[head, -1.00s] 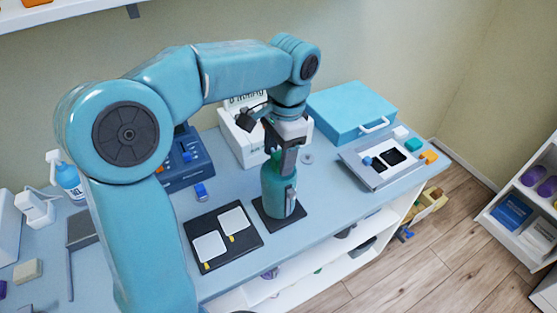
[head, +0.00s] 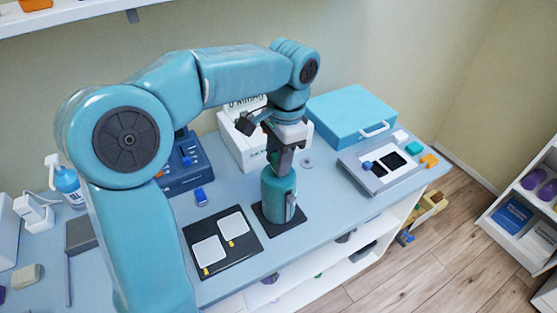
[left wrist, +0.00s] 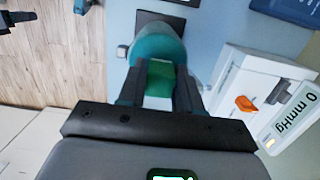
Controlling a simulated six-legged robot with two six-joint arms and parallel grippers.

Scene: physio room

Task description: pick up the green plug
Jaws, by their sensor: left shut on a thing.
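My left gripper (head: 283,163) points down above the teal canister (head: 278,192), which stands upright on a black square pad (head: 296,222). In the left wrist view the gripper (left wrist: 160,78) is shut on the green plug (left wrist: 160,72), which has a pale part on the side nearer the camera. The canister (left wrist: 157,42) shows just beyond the plug there. In the head view the fingers hide most of the plug. I cannot tell whether the plug is clear of the canister's top.
Behind the gripper stands a white pressure monitor (head: 240,142). A blue case (head: 350,108) and a grey tray (head: 370,180) are to the right. A black board with two white pads (head: 209,249) lies left of the canister. A spray bottle (head: 67,183) is at far left.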

